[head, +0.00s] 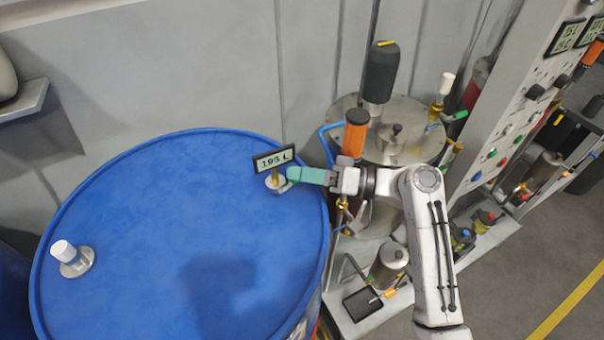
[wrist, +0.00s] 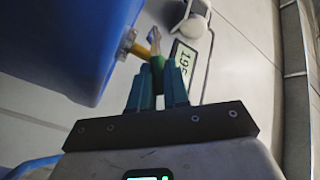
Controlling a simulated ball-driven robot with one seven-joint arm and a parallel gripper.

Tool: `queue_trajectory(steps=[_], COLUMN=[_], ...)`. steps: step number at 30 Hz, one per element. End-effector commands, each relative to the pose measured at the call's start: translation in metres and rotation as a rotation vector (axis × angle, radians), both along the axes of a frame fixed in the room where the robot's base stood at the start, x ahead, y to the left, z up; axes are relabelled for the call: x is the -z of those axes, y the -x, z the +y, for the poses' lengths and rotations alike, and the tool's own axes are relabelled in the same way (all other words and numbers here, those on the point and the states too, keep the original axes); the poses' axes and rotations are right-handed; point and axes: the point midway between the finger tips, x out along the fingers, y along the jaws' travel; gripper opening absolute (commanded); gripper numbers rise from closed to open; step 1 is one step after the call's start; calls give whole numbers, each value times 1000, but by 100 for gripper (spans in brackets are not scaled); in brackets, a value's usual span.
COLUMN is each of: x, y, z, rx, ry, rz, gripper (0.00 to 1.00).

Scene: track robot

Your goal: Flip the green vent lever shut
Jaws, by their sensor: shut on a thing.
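My gripper (head: 294,174) reaches in from the right over the far right edge of the blue drum (head: 150,200), beside a brass fitting (head: 273,180). In the wrist view, my gripper's two teal fingers (wrist: 158,72) are closed on a green piece, the vent lever (wrist: 158,66), just beside the brass fitting (wrist: 132,47). Most of the lever is hidden between the fingers, and its angle is hard to tell. In the head view I cannot separate it from the teal fingers.
A display reading 195 L (head: 273,159) stands close to the fingertips. A white cap (head: 64,251) sits at the drum's left. The middle of the drum top is clear.

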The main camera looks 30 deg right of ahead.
Motion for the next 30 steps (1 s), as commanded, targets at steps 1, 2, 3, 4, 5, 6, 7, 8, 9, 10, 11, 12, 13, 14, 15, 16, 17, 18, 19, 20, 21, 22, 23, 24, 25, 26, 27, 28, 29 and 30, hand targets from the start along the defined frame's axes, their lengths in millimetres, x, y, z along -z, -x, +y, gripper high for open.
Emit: queue_trajectory(steps=[1,2,3,4,5,6,7,8,9,10,11,12,13,14,15,16,17,18,19,20,21,22,23,24,25,26,27,28,29,30], x=[8,10,11,12,13,13,13,13,13,13,12,12,11,11,10,10,10,10,10,10,10,10,10,10,10,10,10,10,10,10], y=[-1,-1,-1,-1,-1,-1,-1,-1,-1,-1,-1,-1,-1,-1,-1,-1,-1,-1,-1,-1,-1,-1,-1,-1,-1,-1,-1,-1,0,0], z=[0,-1,-1,-2,-2,-2,-3,-3,-4,-4,-4,-4,-4,-4,-4,-4,-4,-4,-4,-4,-4,-4,-4,-4,-4,-4,-4,-4,-4,-4], rx=[1,1,2,1,1,1,2,1,2,2,1,2,2,2,2,2,2,2,2,2,2,2,2,2,2,2,1,1,1,1], ry=[-31,-52,-81,-100,-120,-143,-158,-173,-189,-199,-206,-213,-217,-218,-219,-219,-219,-219,-219,-219,-219,-219,-219,-218,-218,-218,-218,-218,-218,-218], rz=[-1,-2,-2,-1,-2,-2,-3,-3,-1,-1,-2,-2,-2,-2,-1,-1,-1,-1,-1,-1,-1,-1,-1,-2,-2,-2,-2,-2,-2,-2], gripper=[0,0,0,0,0,0,0,0,0,0,0,0,0,0,0,0,0,0,0,0,0,17,20,23,26,29,33,36,39,40])
